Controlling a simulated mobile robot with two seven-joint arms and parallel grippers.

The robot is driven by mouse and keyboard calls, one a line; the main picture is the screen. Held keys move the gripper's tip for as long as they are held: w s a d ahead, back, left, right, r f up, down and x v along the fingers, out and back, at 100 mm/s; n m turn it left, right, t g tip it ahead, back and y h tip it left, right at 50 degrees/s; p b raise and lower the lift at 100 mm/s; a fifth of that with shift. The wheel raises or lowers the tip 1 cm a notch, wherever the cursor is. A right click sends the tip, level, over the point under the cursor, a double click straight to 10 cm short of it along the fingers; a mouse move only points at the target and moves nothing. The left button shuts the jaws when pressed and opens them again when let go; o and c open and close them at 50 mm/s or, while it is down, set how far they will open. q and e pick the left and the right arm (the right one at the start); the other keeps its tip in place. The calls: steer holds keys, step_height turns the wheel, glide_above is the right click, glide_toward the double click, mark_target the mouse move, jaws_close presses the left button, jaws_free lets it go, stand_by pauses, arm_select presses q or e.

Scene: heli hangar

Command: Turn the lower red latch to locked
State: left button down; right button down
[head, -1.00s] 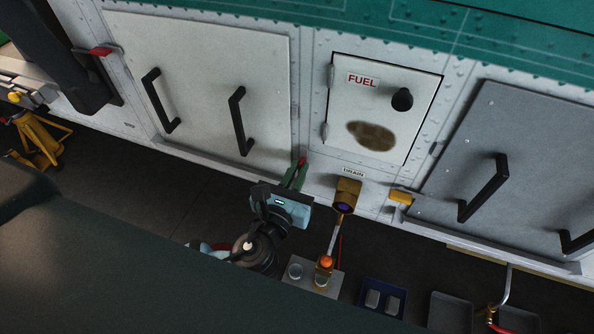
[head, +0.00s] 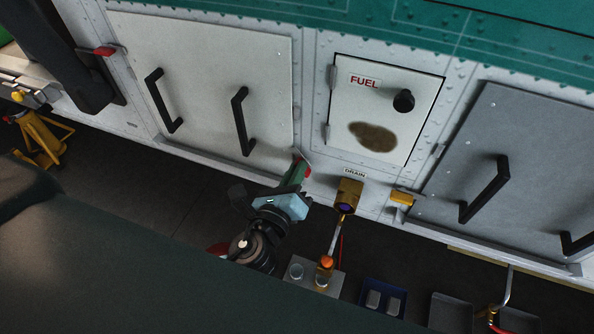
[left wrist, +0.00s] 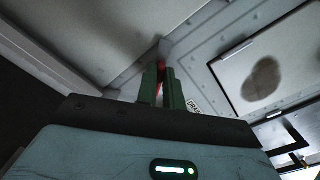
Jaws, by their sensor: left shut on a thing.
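The lower red latch (head: 308,171) is at the lower right corner of the large white panel (head: 205,75). My left gripper (head: 299,170) is shut on it, with its green fingers covering most of it. In the left wrist view, a strip of the red latch (left wrist: 161,66) shows between and beyond the fingers (left wrist: 161,84). Its exact angle is hard to tell. My right gripper is not in view.
Black handles (head: 241,120) stand out from the white panel.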

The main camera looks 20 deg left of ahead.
arm_select(q)
steer(key=shift+a+f+n+b, duration=0.15)
steer(key=shift+n+b, duration=0.1)
steer(key=shift+n, duration=1.45)
steer(key=shift+f+n+b, duration=0.15)
steer(key=shift+n+b, duration=0.15)
steer(key=shift+n, duration=1.4)
steer(key=shift+a+f+n+b, duration=0.15)
steer(key=shift+n+b, duration=0.1)
steer(key=shift+n, duration=1.45)
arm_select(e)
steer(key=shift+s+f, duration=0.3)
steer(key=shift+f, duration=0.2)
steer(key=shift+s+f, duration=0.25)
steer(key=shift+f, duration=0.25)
arm_select(q)
steer(key=shift+d, duration=0.1)
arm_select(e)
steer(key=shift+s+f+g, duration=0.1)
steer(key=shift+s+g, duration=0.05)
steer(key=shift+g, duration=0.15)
arm_select(q)
steer(key=c, duration=1.5)
jaws_free()
steer(key=shift+c, duration=0.2)
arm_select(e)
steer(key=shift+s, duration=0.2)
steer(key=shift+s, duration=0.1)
